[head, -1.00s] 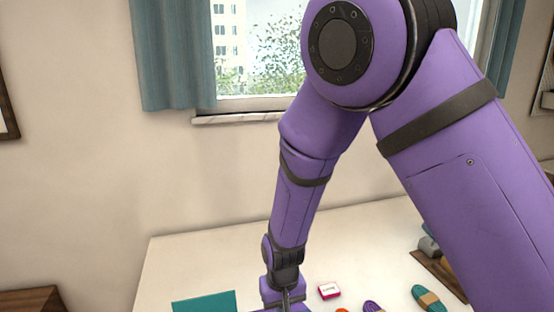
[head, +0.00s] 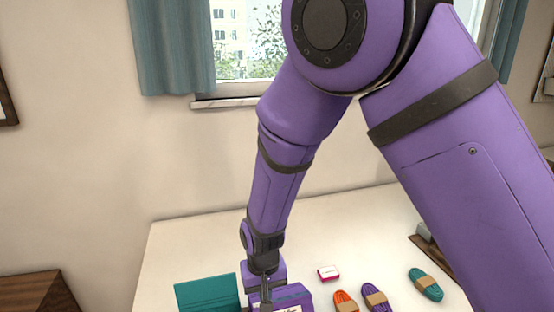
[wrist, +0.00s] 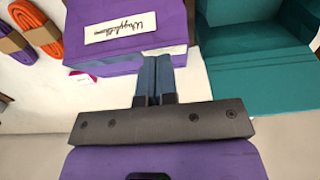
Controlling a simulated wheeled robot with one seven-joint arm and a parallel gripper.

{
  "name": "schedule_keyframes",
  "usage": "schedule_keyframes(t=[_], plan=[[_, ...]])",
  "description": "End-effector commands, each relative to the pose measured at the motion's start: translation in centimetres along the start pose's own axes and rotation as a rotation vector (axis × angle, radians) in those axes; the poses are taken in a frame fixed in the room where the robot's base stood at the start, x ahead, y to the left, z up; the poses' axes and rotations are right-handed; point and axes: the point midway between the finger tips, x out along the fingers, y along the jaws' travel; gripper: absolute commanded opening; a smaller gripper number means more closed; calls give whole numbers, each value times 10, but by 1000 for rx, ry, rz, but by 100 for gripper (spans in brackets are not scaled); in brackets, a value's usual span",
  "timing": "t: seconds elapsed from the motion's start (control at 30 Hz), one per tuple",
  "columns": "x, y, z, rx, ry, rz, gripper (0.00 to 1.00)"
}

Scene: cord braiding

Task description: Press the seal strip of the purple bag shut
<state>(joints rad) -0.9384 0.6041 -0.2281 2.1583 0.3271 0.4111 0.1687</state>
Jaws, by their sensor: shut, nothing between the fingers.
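The purple bag (head: 292,297) stands at the bottom of the head view, partly behind my arm and cut by the frame edge. In the wrist view the purple bag (wrist: 150,12) fills the top middle, with a white written label on its face. My gripper (wrist: 155,62) is shut and empty, its two fingers side by side at the bag's lower right edge in that view. Whether they touch the bag I cannot tell. In the head view my gripper (head: 266,296) is in front of the bag's left part. I cannot make out the seal strip clearly.
A teal open container (head: 207,293) stands left of the bag, and shows at the wrist view's right (wrist: 258,75). Right of the bag lie orange (head: 345,300), purple (head: 375,297) and teal (head: 425,284) cord bundles. A pink-and-white box (head: 328,273) lies behind. The table's back left (head: 185,245) is clear.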

Motion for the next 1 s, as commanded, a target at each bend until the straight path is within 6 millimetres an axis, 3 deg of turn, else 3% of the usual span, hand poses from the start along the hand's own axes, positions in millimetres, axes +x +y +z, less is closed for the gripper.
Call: schedule_keyframes(t=[1.0], plan=[[6, -4, 0, 0, 0, 0, 0]])
